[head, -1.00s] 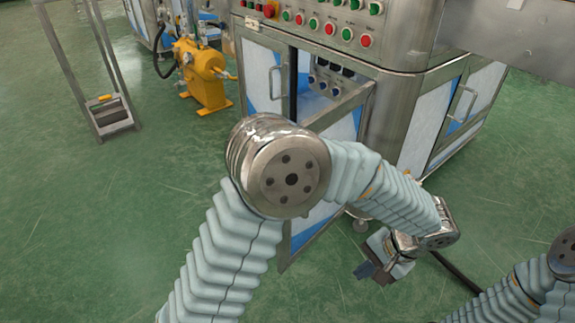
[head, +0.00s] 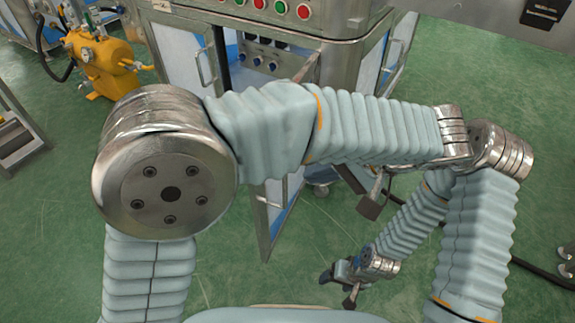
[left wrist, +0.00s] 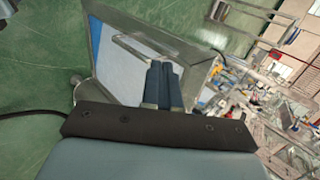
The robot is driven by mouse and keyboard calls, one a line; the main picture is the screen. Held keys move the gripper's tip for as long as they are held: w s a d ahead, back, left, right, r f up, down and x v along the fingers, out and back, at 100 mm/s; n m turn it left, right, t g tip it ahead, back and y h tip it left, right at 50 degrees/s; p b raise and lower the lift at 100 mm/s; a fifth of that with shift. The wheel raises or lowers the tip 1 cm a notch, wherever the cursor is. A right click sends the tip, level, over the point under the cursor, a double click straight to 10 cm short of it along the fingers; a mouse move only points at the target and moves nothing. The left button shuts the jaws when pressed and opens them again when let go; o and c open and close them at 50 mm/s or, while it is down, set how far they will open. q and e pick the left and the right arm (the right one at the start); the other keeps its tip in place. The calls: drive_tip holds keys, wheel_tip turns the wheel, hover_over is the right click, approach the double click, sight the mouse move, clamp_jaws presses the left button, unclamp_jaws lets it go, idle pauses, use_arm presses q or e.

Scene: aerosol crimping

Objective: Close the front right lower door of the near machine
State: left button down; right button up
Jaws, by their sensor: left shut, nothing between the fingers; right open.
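The near machine's front right lower door (head: 268,218) stands open in the head view. It juts from the front toward me, and my left arm covers much of it. The opening beside it shows dark knobs (head: 262,62) inside. My left gripper (head: 368,207) is shut and empty, to the right of the door, its tips partly unclear. In the left wrist view the shut fingers (left wrist: 163,85) lie in front of a framed white and blue panel (left wrist: 122,62) with a bar handle (left wrist: 140,46). I cannot tell whether they touch it. My right gripper (head: 332,276) is open, low over the floor.
The closed front left door (head: 180,55) has a bar handle. A yellow unit (head: 98,62) stands at the left, and a metal stand (head: 18,138) is at the left edge. A dark cable (head: 535,268) lies on the floor at the right.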

sight(285, 183)
use_arm(q)
drive_tip(key=a+r+b+x, duration=0.1)
drive_tip(key=r+x, duration=0.1)
drive_tip(key=x, duration=0.9)
drive_tip(key=shift+w+a+f, duration=0.25)
drive_tip(key=shift+w+a, duration=0.2)
drive_tip(key=shift+a, duration=0.2)
